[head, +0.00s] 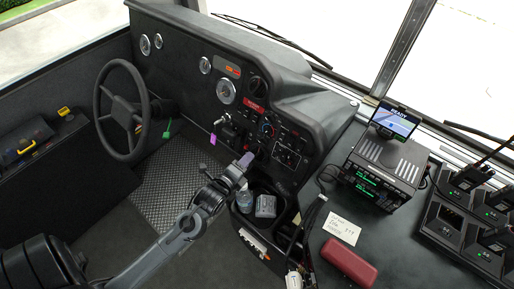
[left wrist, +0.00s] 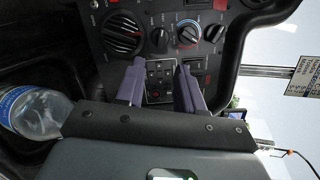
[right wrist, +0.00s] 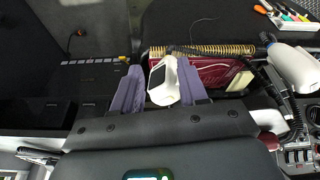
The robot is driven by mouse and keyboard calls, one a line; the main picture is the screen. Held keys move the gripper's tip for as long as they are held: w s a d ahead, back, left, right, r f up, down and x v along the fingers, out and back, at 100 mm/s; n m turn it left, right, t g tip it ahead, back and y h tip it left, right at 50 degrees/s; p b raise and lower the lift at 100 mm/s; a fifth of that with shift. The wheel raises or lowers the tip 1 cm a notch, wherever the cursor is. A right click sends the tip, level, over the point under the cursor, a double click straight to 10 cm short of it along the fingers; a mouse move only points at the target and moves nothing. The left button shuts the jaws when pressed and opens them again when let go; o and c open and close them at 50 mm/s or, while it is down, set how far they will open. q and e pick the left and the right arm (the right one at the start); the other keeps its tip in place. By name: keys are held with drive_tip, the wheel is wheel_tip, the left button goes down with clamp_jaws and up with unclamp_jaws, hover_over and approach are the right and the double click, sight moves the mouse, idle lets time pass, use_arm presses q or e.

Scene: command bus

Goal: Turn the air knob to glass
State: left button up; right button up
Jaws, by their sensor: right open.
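The dashboard's control panel has several round knobs. One knob with a blue and red ring (head: 267,130) shows in the head view and also in the left wrist view (left wrist: 188,35). A smaller knob (left wrist: 159,37) and a large round dial or vent (left wrist: 123,33) sit beside it. Labels are too small to read, so I cannot tell which is the air knob or its setting. My left gripper (head: 243,163) is open in front of the panel, its fingers (left wrist: 160,88) apart and empty, short of the knobs. My right gripper (right wrist: 160,92) is open with a white object (right wrist: 163,80) showing between its fingers.
The steering wheel (head: 123,110) is to the left. A clear bottle (head: 244,200) and a grey cup (head: 265,206) stand in holders below the panel. A radio unit (head: 384,172), a note (head: 344,230) and a red case (head: 348,262) lie to the right. A maroon notebook (right wrist: 215,72) shows in the right wrist view.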

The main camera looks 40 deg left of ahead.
sight(263, 142)
use_arm(q)
drive_tip(key=x, duration=1)
drive_tip(key=shift+w+a, duration=0.15)
drive_tip(key=shift+c, duration=0.4)
clamp_jaws()
